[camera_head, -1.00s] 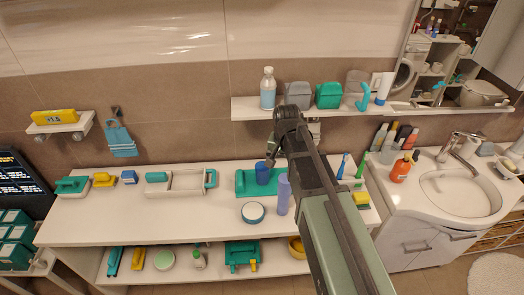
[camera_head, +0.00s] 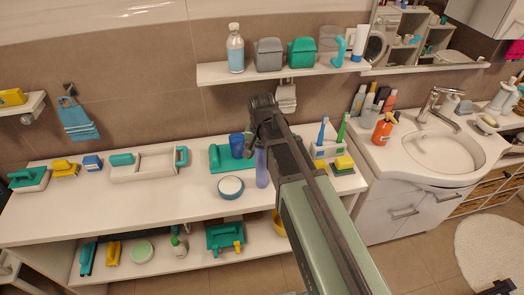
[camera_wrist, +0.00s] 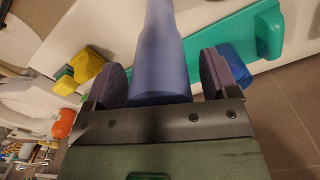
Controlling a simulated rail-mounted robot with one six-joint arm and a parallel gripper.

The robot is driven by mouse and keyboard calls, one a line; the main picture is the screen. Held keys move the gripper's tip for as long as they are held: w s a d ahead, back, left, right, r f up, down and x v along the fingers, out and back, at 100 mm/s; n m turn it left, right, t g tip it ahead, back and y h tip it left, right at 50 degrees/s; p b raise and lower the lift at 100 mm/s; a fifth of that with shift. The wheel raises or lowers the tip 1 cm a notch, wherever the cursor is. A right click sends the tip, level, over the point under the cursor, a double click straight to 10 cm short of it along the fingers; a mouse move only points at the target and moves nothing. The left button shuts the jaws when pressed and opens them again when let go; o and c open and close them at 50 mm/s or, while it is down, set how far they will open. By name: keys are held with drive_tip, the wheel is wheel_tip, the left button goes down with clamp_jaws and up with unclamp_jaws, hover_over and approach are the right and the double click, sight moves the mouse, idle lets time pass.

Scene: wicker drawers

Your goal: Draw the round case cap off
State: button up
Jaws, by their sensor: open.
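The round case is a tall purple-blue cylinder (camera_head: 262,170) standing upright on the white counter, beside a blue cup (camera_head: 237,145). My gripper (camera_head: 254,148) is over its top, and my arm hides part of it. In the wrist view the case (camera_wrist: 160,50) runs between the two fingers of my gripper (camera_wrist: 163,80). A step shows where its wider near part, likely the cap, meets a narrower part. The fingers are open, one on each side, with a gap visible on both sides.
A green tray (camera_head: 219,159) and a round blue-rimmed tin (camera_head: 230,188) are close by on the left. A toothbrush stand (camera_head: 328,152) and a yellow sponge (camera_head: 344,162) are on the right. A loaded wall shelf (camera_head: 285,72) hangs above.

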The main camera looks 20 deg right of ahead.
drive_tip(key=c, duration=0.9)
drive_tip(key=shift+r+p, duration=1.95)
drive_tip(key=shift+c, duration=0.2)
